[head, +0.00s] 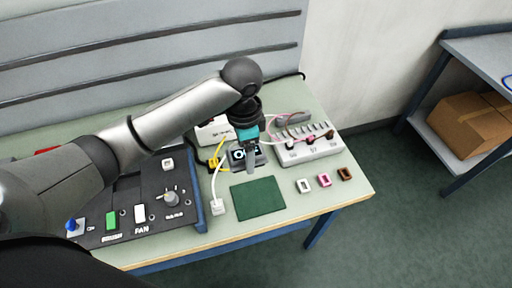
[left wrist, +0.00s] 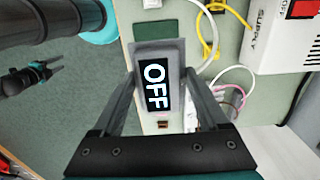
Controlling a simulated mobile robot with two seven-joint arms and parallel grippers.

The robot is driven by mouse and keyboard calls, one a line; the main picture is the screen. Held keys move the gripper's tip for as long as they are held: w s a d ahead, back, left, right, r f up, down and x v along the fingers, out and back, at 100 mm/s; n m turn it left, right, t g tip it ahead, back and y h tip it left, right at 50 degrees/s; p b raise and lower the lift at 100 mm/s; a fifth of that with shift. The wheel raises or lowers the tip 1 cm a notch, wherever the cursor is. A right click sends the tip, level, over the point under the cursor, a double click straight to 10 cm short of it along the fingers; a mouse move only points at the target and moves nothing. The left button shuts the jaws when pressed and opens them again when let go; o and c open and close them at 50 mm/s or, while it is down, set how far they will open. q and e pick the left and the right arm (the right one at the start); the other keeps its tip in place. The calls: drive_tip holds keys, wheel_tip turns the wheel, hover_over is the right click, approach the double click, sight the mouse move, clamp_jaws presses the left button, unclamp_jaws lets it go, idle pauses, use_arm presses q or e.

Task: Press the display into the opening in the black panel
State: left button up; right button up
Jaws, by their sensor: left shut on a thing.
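The display (left wrist: 155,85) is a grey-framed block with a black screen reading OFF in pale letters. In the left wrist view it sits between the two fingers of my left gripper (left wrist: 163,88), which is shut on it. In the head view the display (head: 238,156) is partly covered by my left gripper (head: 246,152), over the table right of the black panel (head: 140,188). The panel bears a knob, several switches and the word FAN.
A green mat (head: 259,198) lies in front of the display. Small white, pink and brown parts (head: 324,180) lie right of it. A grey terminal block (head: 310,147) with cables stands behind. A white supply box (left wrist: 287,35) and loose yellow and white cables are close by.

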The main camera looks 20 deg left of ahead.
use_arm(q)
drive_tip(key=s+a+p, duration=0.2)
drive_tip(key=a, duration=0.6)
drive_tip(key=s+a+p, duration=0.2)
drive_tip(key=a+p, duration=0.1)
drive_tip(key=a, duration=0.5)
drive_tip(key=shift+s+p, duration=0.25)
drive_tip(key=shift+p, duration=0.1)
drive_tip(key=shift+a, duration=0.1)
drive_tip(key=s+a, duration=0.2)
drive_tip(key=a, duration=0.6)
drive_tip(key=s+a, duration=0.2)
drive_tip(key=a, duration=0.7)
drive_tip(key=shift+s, duration=0.3)
idle(0.8)
wheel_tip(320, 180, down, 3)
drive_tip(key=shift+b, duration=0.95)
